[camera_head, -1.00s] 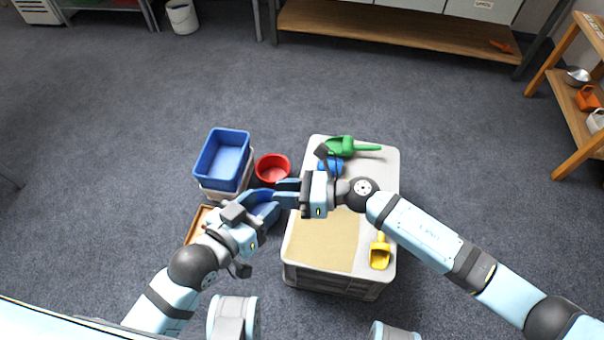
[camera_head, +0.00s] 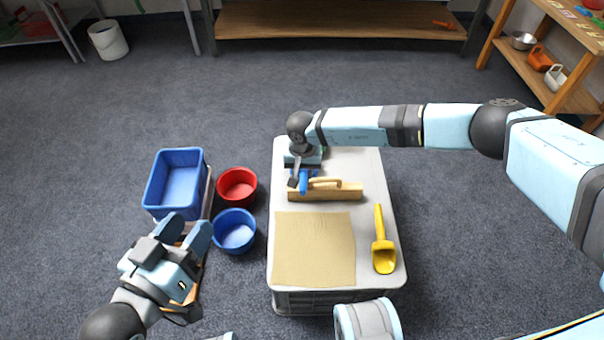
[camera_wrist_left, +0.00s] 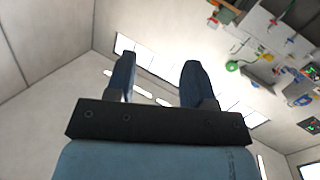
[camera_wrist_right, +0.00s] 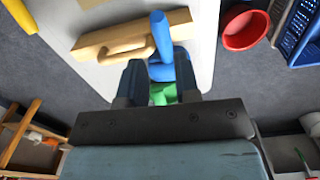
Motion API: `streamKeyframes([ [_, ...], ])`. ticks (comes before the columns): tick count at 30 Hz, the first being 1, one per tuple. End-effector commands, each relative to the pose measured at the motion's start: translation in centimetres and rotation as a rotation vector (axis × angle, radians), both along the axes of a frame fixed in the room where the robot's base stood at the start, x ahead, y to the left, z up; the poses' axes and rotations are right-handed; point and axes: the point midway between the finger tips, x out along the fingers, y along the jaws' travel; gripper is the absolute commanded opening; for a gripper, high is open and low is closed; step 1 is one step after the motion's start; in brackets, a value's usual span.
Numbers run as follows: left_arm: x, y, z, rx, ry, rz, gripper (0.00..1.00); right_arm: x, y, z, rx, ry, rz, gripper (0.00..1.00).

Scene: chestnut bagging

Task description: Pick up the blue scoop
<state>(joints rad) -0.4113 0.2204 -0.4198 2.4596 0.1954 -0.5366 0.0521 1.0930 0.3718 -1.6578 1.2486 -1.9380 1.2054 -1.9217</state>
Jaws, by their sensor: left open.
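The blue scoop (camera_head: 303,183) lies toward the back of the light-topped cart, close to a wooden float (camera_head: 340,191). My right gripper (camera_head: 302,172) is down at the scoop and covers part of it. In the right wrist view the blue scoop (camera_wrist_right: 160,38) reaches between and past the two fingertips, over the float. I cannot tell whether the fingers press on it. My left gripper (camera_head: 186,235) is open and empty, left of the cart, near a blue tub; its fingers (camera_wrist_left: 158,80) stand apart in the left wrist view.
A yellow scoop (camera_head: 383,255) and a tan sheet (camera_head: 314,248) lie on the cart (camera_head: 375,185). A green object (camera_wrist_right: 163,94) shows below the right fingers. Left of the cart are a blue tub (camera_head: 235,232), a red bowl (camera_head: 238,186) and a blue crate (camera_head: 177,182).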

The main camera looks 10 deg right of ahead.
Motion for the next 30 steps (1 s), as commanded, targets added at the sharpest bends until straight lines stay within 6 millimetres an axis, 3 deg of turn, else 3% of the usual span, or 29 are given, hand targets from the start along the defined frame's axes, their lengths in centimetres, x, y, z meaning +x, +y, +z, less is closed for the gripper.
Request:
streamKeyframes([
  [3,0.3,0.2,-0.5,0.022,-0.023,-0.003,0.49,0.0,0.1,-2.2,0.002,0.000,0.000,0.30],
  [11,0.6,0.4,-0.5,0.044,-0.056,-0.002,0.49,0.1,0.0,-3.8,0.002,0.000,-0.002,0.30],
  [21,2.0,1.2,-0.5,0.134,-0.208,0.005,0.49,0.7,-0.2,-8.3,0.004,0.000,-0.001,0.30],
  [28,2.2,1.3,0.3,0.143,-0.239,0.005,0.49,0.7,-0.3,-8.3,0.004,0.000,-0.001,0.30],
  [29,2.2,1.3,0.3,0.142,-0.237,0.005,0.49,0.7,-0.3,-8.3,0.004,0.000,-0.001,0.28],
  [30,2.1,1.3,0.2,0.141,-0.235,0.005,0.49,0.7,-0.3,-8.3,0.004,0.000,-0.001,0.18],
])
